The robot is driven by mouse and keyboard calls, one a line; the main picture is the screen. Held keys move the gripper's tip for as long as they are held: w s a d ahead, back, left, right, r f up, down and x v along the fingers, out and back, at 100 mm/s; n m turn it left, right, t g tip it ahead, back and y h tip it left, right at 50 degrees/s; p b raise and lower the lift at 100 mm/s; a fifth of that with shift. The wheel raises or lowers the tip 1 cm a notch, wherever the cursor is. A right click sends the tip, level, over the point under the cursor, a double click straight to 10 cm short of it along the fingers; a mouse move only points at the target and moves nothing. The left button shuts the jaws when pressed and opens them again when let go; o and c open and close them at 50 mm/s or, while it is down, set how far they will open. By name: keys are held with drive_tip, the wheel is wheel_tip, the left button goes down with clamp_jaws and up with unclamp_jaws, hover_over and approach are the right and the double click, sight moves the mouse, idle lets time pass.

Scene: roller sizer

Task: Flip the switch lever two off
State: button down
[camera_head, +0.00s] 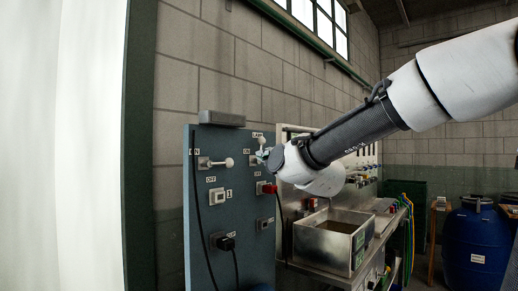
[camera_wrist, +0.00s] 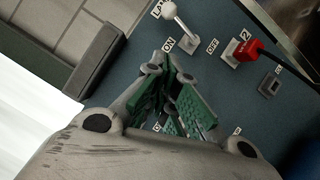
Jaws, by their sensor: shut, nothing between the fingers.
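Lever two has a white ball knob (camera_wrist: 168,10) on a metal stem and base plate (camera_wrist: 189,42). In the wrist view it stands beyond my fingertips, with an ON label (camera_wrist: 168,44) and an OFF label (camera_wrist: 212,46) beside its base. I cannot tell its position for certain. In the head view its base plate (camera_head: 255,161) is on the blue-grey panel (camera_head: 232,230), left of my gripper (camera_head: 267,155). My gripper, with green finger pads, also shows in the wrist view (camera_wrist: 168,72). It is shut and empty near the panel, apart from the knob.
Another lever (camera_head: 218,163) sits to the left on the panel, above a square switch (camera_head: 217,196). A red plug (camera_head: 269,188) is below lever two. Black cables hang down the panel. A grey box (camera_head: 221,118) tops it. A metal basin (camera_head: 333,238) stands right.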

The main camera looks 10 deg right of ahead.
drive_tip(key=d+x, duration=0.2)
drive_tip(key=x, duration=1.1)
drive_tip(key=shift+d+r, duration=0.35)
drive_tip(key=shift+r, duration=0.05)
